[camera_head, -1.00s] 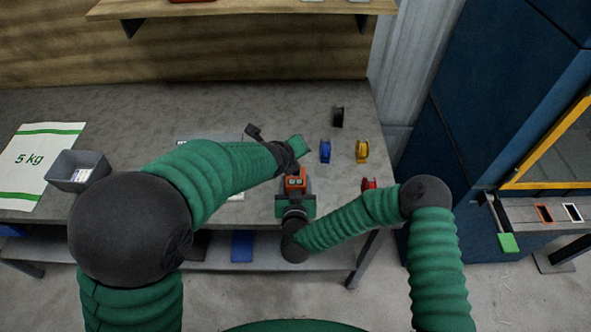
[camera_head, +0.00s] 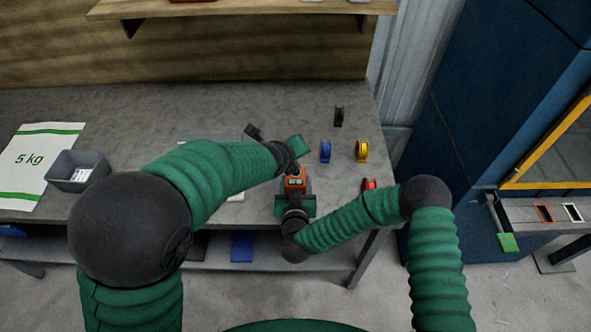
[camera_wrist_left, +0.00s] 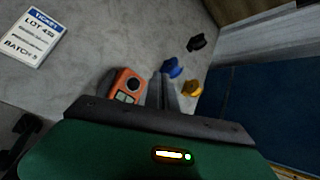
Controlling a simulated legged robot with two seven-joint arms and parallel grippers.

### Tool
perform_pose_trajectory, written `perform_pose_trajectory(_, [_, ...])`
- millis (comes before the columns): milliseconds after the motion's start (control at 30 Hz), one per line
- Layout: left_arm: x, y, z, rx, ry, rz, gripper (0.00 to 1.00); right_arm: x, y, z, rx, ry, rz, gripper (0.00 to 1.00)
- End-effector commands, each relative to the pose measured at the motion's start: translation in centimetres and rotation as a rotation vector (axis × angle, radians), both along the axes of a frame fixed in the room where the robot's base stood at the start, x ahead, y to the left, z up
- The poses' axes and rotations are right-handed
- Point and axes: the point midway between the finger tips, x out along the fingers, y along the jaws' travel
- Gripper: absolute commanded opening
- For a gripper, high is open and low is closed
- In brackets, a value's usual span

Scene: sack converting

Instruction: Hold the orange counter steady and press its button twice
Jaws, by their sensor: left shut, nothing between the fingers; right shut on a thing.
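The orange counter (camera_head: 295,181) stands near the front edge of the grey workbench, with a small display facing me. My right gripper (camera_head: 295,193) is shut on it from the front; its fingertips are mostly hidden. My left gripper (camera_head: 299,147) is just above and behind the counter in the head view, its fingertips hard to make out. In the left wrist view the counter (camera_wrist_left: 124,92) shows its round dark button (camera_wrist_left: 133,84) and display. There the left fingers (camera_wrist_left: 163,82) are shut and empty, beside the counter; I cannot tell whether they touch it.
Black (camera_head: 339,116), blue (camera_head: 325,151), yellow (camera_head: 362,150) and red (camera_head: 369,184) spools stand right of the counter. A grey bin (camera_head: 62,184) and a 5 kg sack (camera_head: 40,150) are at the left. A batch ticket (camera_wrist_left: 33,38) lies on the bench. The bench's back is clear.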

Motion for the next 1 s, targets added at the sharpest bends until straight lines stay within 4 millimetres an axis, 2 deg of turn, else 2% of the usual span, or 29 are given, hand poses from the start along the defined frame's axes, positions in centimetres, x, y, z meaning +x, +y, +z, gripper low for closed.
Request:
perform_pose_trajectory(167, [0.1,0.1,0.2,-0.132,0.044,0.135,0.0,0.0,0.0,0.0,0.0,-0.001,0.0,0.07])
perform_pose_trajectory(267, [0.1,0.2,0.4,-0.338,0.113,0.346,0.0,0.0,0.0,0.0,0.0,-0.001,0.0,0.07])
perform_pose_trajectory(933, [0.3,0.5,2.3,-2.085,0.752,2.175,0.0,0.0,0.0,0.0,0.0,-0.001,0.0,0.07])
perform_pose_trajectory(967, [0.3,0.5,2.4,2.052,-0.744,-2.145,0.0,0.0,0.0,0.0,0.0,-0.001,0.0,0.07])
perform_pose_trajectory(1000, [0.3,0.4,2.5,1.943,-0.709,-2.038,0.0,0.0,0.0,0.0,0.0,-0.001,0.0,0.07])
